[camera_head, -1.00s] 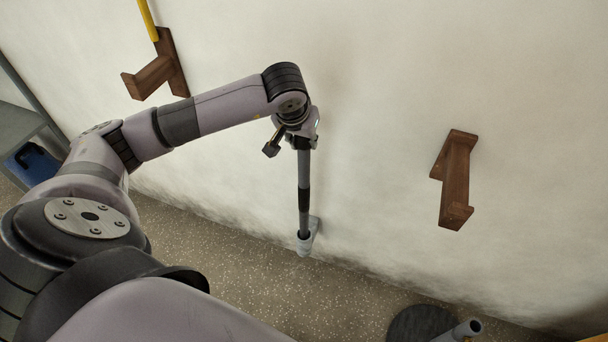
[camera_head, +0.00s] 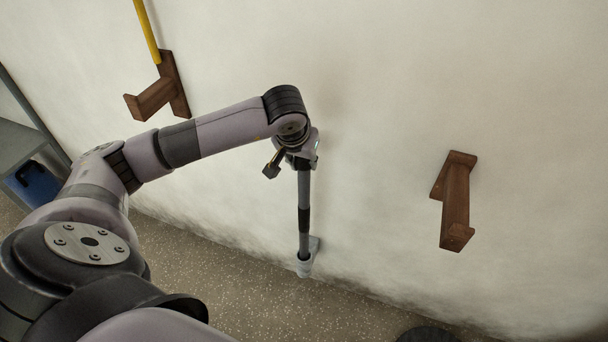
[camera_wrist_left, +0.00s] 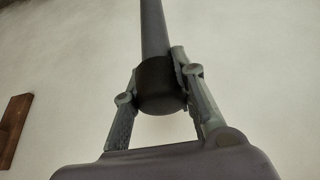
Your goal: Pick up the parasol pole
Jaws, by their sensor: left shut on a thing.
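The parasol pole (camera_head: 304,190) is a thin grey pole with a black band and a paler fitting at its lower end. In the head view it stands upright close to the wall, below my left gripper (camera_head: 303,160). In the left wrist view the pole (camera_wrist_left: 154,30) has a dark collar (camera_wrist_left: 160,86) between the two fingers of my left gripper (camera_wrist_left: 160,98). That gripper is shut on the pole at the collar. Whether the lower end touches the floor or wall is hard to tell. My right gripper is not in view.
Two brown wooden brackets stick out from the pale wall, one at the upper left (camera_head: 157,95) and one at the right (camera_head: 455,205). A yellow bar (camera_head: 147,30) meets the left bracket. A dark round thing (camera_head: 428,335) shows at the bottom edge. Speckled floor (camera_head: 260,305) is free around the pole.

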